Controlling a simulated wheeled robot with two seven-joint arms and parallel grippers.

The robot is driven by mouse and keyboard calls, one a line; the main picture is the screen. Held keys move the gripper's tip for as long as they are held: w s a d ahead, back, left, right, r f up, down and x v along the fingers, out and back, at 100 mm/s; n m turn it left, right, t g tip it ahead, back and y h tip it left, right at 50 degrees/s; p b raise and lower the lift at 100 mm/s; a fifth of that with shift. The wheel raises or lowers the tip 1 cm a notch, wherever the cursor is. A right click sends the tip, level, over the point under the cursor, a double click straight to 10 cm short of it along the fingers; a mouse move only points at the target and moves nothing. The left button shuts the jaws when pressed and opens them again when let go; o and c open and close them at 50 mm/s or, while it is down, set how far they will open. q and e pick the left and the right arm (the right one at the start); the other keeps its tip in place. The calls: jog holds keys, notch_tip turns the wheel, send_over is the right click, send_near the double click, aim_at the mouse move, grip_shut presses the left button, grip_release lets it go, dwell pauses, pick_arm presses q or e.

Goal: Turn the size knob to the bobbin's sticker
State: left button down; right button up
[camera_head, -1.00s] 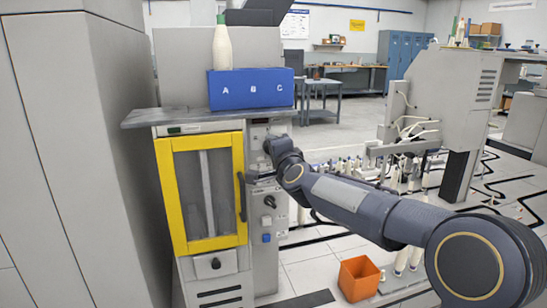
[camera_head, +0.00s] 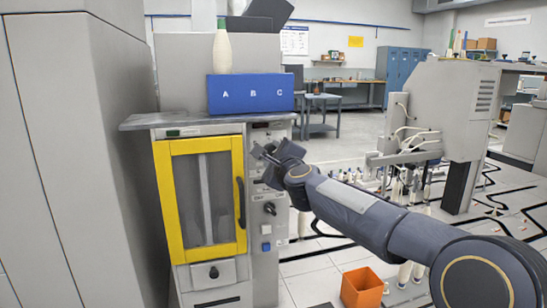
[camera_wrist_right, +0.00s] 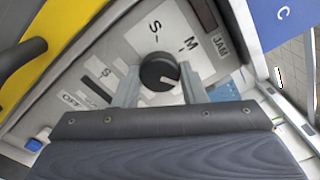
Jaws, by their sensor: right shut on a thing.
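The size knob (camera_wrist_right: 158,72) is round and black, on a pale panel with S and M marks beside it in the right wrist view. A pale mark shows on its lower right part. My right gripper (camera_wrist_right: 158,88) is shut on the knob, one finger on each side; in the head view it is at the machine's front panel (camera_head: 262,157), where it hides the knob. A white bobbin (camera_head: 222,55) with a green tip stands upright at the blue box marked A, B, C (camera_head: 250,92). I cannot make out its sticker. My left gripper is out of view.
A yellow-framed door (camera_head: 163,200) with a dark handle is left of the panel. Another black knob (camera_head: 269,208) and a blue button (camera_head: 266,246) sit lower on the panel. An orange bin (camera_head: 362,288) stands on the floor. A tall grey cabinet (camera_head: 80,130) stands at left.

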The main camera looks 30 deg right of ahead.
dwell(0.3)
jog(key=shift+f, duration=0.1)
jog(key=o, duration=1)
jog(key=v, duration=0.7)
jog(key=shift+s, duration=0.4)
